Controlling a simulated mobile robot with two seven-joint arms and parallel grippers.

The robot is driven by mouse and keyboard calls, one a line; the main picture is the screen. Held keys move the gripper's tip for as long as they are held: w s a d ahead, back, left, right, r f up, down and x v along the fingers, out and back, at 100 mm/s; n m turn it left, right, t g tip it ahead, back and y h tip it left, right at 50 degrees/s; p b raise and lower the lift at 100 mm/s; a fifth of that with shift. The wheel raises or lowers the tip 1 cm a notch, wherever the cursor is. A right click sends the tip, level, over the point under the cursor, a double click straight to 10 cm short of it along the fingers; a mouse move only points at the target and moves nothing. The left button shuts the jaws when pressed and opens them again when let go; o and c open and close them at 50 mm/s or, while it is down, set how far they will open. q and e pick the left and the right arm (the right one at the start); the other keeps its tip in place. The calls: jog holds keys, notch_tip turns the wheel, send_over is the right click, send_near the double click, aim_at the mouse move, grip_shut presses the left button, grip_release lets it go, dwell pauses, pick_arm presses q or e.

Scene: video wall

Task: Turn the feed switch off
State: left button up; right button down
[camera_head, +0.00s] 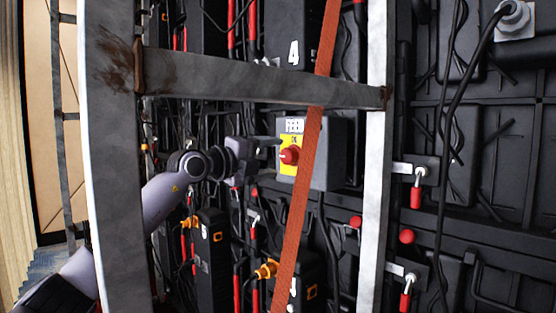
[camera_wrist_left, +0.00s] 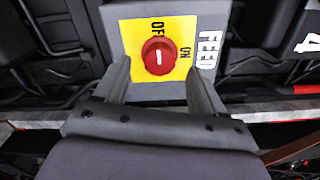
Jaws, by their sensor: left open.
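The feed switch is a grey box (camera_head: 328,150) with a yellow plate and a red round knob (camera_head: 289,156). In the left wrist view the red knob (camera_wrist_left: 159,56) sits on the yellow plate (camera_wrist_left: 132,35), with OFF above it, ON to its right and a FEED label (camera_wrist_left: 208,48) further right. My left gripper (camera_head: 270,151) is at the box's left side. In its wrist view the left gripper (camera_wrist_left: 158,76) is open, with fingers on either side of the knob, apparently apart from it. My right gripper is not visible.
A grey metal frame (camera_head: 225,80) stands before the wall, and my left arm reaches behind its left post. An orange strap (camera_head: 302,190) crosses in front of the box. Black cables (camera_head: 445,130) hang at right. Red-handled clamps (camera_head: 416,190) and black units (camera_head: 210,250) surround the box.

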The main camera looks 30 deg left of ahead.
pick_arm(q)
jog(key=v, duration=0.3)
jog(key=shift+s, duration=0.1)
dwell(0.6)
